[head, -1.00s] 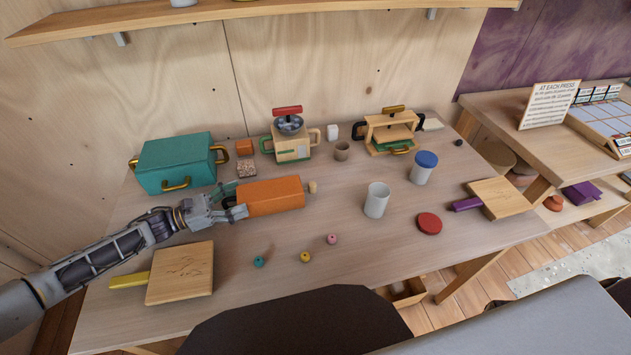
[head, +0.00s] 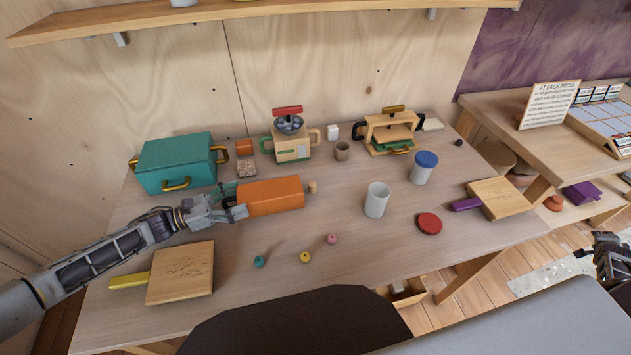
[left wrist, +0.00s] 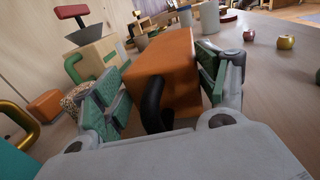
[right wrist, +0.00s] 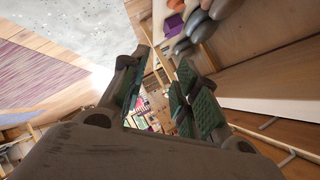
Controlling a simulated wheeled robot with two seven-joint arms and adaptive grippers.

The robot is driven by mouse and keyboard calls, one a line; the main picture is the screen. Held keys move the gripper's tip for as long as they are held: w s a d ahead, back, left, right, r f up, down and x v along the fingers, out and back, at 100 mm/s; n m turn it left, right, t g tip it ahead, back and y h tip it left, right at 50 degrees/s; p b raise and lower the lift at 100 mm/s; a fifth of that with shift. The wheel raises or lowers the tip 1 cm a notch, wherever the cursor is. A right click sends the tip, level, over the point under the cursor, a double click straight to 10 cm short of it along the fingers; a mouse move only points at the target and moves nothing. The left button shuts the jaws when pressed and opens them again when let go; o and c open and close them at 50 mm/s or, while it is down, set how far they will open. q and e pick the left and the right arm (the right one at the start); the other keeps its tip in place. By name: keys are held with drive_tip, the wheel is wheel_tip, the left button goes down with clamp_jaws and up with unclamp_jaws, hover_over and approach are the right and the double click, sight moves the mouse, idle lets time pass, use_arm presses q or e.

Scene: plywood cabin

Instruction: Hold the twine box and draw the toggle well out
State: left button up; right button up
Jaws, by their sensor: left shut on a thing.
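The orange twine box (head: 272,196) lies on the table, and a small wooden toggle (head: 312,187) sits at its right end. My left gripper (head: 240,201) is shut on the box's left end. In the left wrist view, its green pads press on both sides of the box (left wrist: 165,75), with a black loop handle on the near end. The toggle is hidden there. My right gripper (right wrist: 160,100) is open and empty, with its fingers apart. In the head view it shows at the right edge, off the table and far from the box.
A teal box (head: 178,163) stands behind my left gripper. A wooden grinder (head: 290,145), a grey cup (head: 377,200) and a blue-lidded canister (head: 423,168) stand on the table. Loose beads (head: 305,257) and a cutting board (head: 180,273) lie in front.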

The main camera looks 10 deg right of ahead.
drive_tip(key=w+r+t+h, duration=0.4)
drive_tip(key=r+t, duration=0.1)
drive_tip(key=r, duration=0.8)
drive_tip(key=w+r+t+h, duration=0.3)
drive_tip(key=r+t, duration=0.1)
drive_tip(key=r, duration=0.9)
drive_tip(key=w+a+r+n+t+y, duration=0.75)
drive_tip(key=a+r+n+t, duration=0.4)
drive_tip(key=a, duration=0.25)
drive_tip(key=w+a+n+g+y, duration=0.3)
drive_tip(key=w+a+n+y, duration=0.95)
drive_tip(key=a, duration=0.55)
drive_tip(key=w+a+n+g+y, duration=0.4)
drive_tip(key=w+a+n+y, duration=0.5)
drive_tip(key=w+a+y, duration=0.8)
drive_tip(key=a+f+n+g, duration=0.35)
drive_tip(key=a+g, duration=0.25)
drive_tip(key=a, duration=0.3)
drive_tip(key=w+a+f+n+g, duration=0.1)
drive_tip(key=a+f+n+g, duration=0.3)
drive_tip(key=a, duration=0.6)
drive_tip(key=a+f+n+g, duration=0.2)
drive_tip(key=a+f+g, duration=0.3)
drive_tip(key=a+g, duration=0.3)
drive_tip(key=s+a+f+n+g+h, duration=0.3)
drive_tip(key=a+f+g+h, duration=0.1)
drive_tip(key=f+g+h, duration=0.1)
drive_tip(key=shift+f+n+h, duration=0.35)
drive_tip(key=shift+f+h, duration=0.2)
drive_tip(key=shift+h, duration=0.15)
